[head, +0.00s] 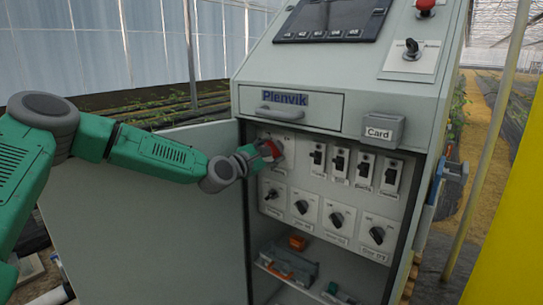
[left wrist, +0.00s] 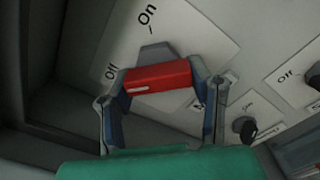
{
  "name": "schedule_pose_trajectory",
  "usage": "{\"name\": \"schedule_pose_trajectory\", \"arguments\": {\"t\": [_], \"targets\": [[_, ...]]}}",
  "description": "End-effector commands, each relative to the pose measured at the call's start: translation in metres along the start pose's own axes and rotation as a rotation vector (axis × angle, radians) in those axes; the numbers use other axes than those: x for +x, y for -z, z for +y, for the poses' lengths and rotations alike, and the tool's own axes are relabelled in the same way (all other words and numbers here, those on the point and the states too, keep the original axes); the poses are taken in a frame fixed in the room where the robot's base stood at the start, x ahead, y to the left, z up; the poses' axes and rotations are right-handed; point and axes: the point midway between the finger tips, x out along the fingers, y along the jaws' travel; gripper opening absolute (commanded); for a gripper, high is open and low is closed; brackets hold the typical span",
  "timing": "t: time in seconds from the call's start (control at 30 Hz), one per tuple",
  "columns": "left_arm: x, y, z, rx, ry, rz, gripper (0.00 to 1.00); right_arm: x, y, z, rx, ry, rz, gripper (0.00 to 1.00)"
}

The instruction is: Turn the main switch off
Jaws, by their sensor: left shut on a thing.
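The main switch is a red handle (head: 271,149) on a pale plate at the upper left inside the open cabinet. In the left wrist view the red handle (left wrist: 157,77) lies across the picture, with a white mark at its left end. That end is on the side of the "Off" label; "On" is printed farther up the plate (left wrist: 190,40). My left gripper (head: 262,152) reaches in from the left. Its two fingers (left wrist: 160,92) are shut on the red handle, one at each end. My right gripper is not in view.
Several black switches (head: 340,161) stand right of the main switch, with black rotary knobs (head: 302,206) below. The open cabinet door (head: 170,235) is under my left arm. A drawer handle (head: 280,112) and a card holder (head: 384,130) stick out above.

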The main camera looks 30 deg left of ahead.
Motion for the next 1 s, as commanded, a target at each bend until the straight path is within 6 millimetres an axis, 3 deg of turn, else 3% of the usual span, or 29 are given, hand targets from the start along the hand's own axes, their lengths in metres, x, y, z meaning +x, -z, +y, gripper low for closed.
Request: {"name": "schedule_pose_trajectory", "arguments": {"t": [0.03,0.37,0.4,0.43,0.77,0.87,1.0], "targets": [[-0.002,0.005,-0.008,-0.006,0.017,0.009,0.17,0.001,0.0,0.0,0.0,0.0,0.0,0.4],[-0.002,0.005,-0.008,-0.008,0.017,0.01,0.17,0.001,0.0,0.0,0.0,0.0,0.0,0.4],[-0.002,0.005,-0.008,-0.008,0.017,0.01,0.56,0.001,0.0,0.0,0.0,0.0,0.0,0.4],[-0.002,0.005,-0.007,-0.008,0.017,0.01,0.67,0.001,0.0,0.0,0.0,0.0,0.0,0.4],[-0.002,0.002,-0.002,-0.006,0.006,0.004,0.68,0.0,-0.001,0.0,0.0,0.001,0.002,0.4],[-0.009,0.003,-0.001,-0.007,0.004,0.005,0.68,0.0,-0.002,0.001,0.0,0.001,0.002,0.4],[-0.032,0.002,-0.001,-0.011,0.005,0.003,0.68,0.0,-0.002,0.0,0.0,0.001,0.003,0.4]]}}
